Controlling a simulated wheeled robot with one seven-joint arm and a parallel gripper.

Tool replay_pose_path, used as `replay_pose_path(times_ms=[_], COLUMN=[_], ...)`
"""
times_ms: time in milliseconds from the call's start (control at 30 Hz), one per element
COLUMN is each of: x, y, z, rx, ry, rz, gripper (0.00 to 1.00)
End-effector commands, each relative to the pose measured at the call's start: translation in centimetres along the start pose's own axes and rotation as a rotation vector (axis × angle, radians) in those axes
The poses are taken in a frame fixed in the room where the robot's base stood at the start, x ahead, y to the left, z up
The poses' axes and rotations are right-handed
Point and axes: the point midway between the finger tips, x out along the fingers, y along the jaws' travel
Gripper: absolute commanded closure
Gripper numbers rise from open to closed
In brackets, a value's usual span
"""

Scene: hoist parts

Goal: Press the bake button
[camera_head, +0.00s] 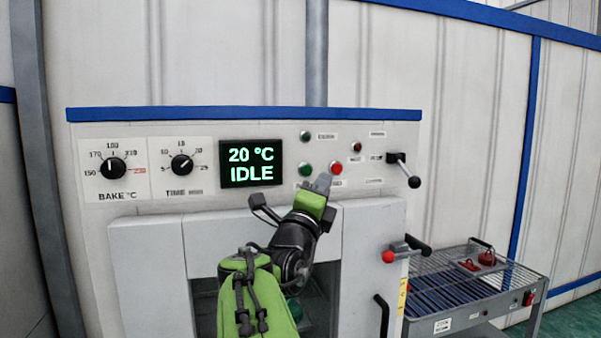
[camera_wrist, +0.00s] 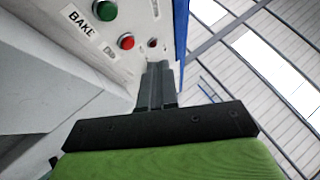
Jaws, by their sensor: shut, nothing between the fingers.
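The bake button is the green button (camera_wrist: 105,10) beside the "BAKE" label (camera_wrist: 80,20) in the wrist view. It appears to be the lower green button (camera_head: 305,169) on the oven panel in the head view, right of the display. A red button (camera_head: 336,167) sits to its right and also shows in the wrist view (camera_wrist: 126,41). My gripper (camera_head: 323,183) is shut and empty, in front of the panel just below these two buttons. In the wrist view its fingertips (camera_wrist: 158,66) lie nearer the red button than the green one. Contact with the panel cannot be told.
The display (camera_head: 252,163) reads 20 °C IDLE. Bake (camera_head: 113,168) and time (camera_head: 181,165) dials are at left. An upper green round part (camera_head: 305,136) and a black lever (camera_head: 406,171) are nearby. A rack cart (camera_head: 470,285) with red items stands at right.

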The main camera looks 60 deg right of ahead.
Motion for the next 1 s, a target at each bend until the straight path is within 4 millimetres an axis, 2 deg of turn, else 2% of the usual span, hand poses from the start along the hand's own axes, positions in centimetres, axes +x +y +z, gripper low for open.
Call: replay_pose_path(times_ms=[233,500,700,1000], x=[1.3,4.2,5.6,6.1], y=[0.6,2.5,4.1,4.5], z=[1.0,3.1,4.1,4.5], rx=[-0.004,-0.004,-0.001,-0.002], ry=[0.000,0.000,0.000,0.000], rz=[0.004,0.005,0.002,0.003], gripper=[1.00,1.00,1.00,1.00])
